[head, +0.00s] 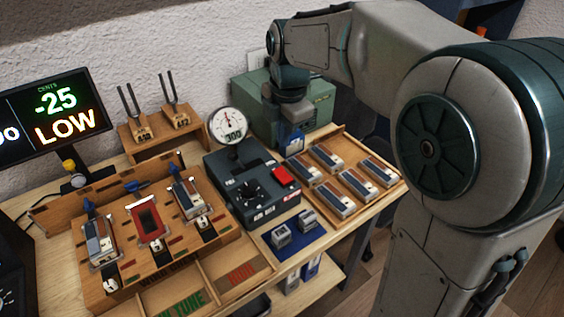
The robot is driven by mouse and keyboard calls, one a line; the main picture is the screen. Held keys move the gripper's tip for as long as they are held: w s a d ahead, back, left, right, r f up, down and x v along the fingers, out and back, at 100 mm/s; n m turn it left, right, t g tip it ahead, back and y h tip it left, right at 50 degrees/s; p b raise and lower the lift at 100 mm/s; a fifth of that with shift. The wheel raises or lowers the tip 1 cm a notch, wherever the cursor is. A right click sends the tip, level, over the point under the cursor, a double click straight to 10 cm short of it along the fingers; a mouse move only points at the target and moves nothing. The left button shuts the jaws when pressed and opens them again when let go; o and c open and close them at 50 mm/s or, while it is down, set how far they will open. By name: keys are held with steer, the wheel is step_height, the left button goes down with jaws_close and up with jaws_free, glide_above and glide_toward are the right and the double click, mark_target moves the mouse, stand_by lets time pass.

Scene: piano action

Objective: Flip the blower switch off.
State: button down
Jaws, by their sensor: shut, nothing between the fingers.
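The dark grey blower box (236,188) stands on the bench in the middle of the head view. It has a black knob (250,190) on top and a round white dial (229,126) at its back. A red rocker switch (285,176) sits on its right part; I cannot tell which way it is tipped. My gripper (293,147) points down behind and slightly right of the red switch, apart from it. It is shut and empty. Its fingertips are small in the view, in front of a green box.
The green box (319,100) stands behind my gripper. A wooden tray (393,190) with several reed blocks lies to the right. A wooden rack (190,262) with blocks and a screen (52,117) reading -25 LOW are left. A blue mat (300,245) lies in front.

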mark_target(280, 171)
steer(key=f, duration=0.6)
steer(key=w+f, duration=0.1)
steer(key=f, duration=0.2)
steer(key=shift+a+f, duration=0.3)
steer(key=shift+a, duration=0.05)
steer(key=shift+f+g, duration=0.2)
steer(key=shift+g, duration=0.1)
steer(key=shift+s+d+r, duration=0.15)
steer(key=shift+s+d, duration=0.25)
steer(key=shift+s, duration=0.2)
steer(key=shift+r, duration=0.1)
